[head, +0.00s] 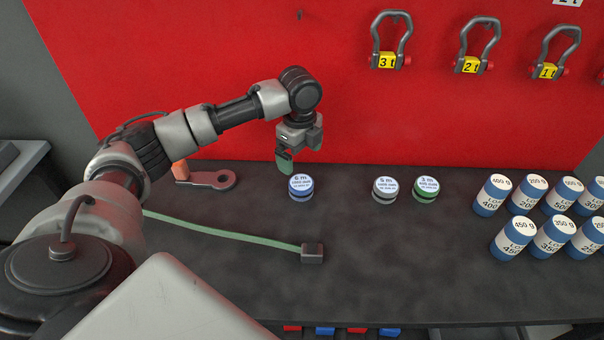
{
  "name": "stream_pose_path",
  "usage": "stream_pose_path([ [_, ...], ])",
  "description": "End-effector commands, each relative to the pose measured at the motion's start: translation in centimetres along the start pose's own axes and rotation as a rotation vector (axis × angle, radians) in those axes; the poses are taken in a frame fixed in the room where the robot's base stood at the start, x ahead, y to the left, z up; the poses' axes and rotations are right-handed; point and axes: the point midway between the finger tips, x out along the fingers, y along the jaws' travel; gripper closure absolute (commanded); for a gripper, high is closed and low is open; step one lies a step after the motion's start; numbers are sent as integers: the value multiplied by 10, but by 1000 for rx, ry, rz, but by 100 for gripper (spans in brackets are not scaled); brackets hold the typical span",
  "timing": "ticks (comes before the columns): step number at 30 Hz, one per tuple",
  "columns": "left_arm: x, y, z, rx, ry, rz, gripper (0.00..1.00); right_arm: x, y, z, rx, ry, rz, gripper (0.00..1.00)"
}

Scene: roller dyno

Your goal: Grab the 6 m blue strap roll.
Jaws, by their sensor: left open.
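The 6 m blue strap roll (300,188) stands on the dark bench top, a short round roll with a white label on top and a blue band. My left gripper (299,157) is open, just behind and above the roll in the picture. The roll is not between its fingers as far as I can see. A greenish finger tip shows close to the roll's upper left edge; I cannot tell whether they touch. My right gripper is not in view.
A 5 m grey roll (385,190) and a 3 m green roll (425,189) stand to the right. Several blue-and-white load cylinders (492,196) fill the far right. A green strap (230,234) ends at a dark block (312,253). Shackles hang on the red wall (200,50).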

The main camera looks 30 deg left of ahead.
Motion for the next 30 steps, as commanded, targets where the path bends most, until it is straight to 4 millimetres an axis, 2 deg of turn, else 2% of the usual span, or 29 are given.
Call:
stream_pose_path([
  [6, 36, 1, 0, 0, 0, 4, 5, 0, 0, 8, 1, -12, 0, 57],
  [14, 58, 1, -2, 0, 0, 4, 5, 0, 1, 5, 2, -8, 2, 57],
  [21, 93, 1, -5, 0, 0, 3, 5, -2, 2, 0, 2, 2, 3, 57],
  [25, 102, 1, -4, 1, -1, 2, 5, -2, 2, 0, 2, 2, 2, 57],
  [30, 102, 1, -4, 1, -1, 1, 5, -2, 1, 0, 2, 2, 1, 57],
])
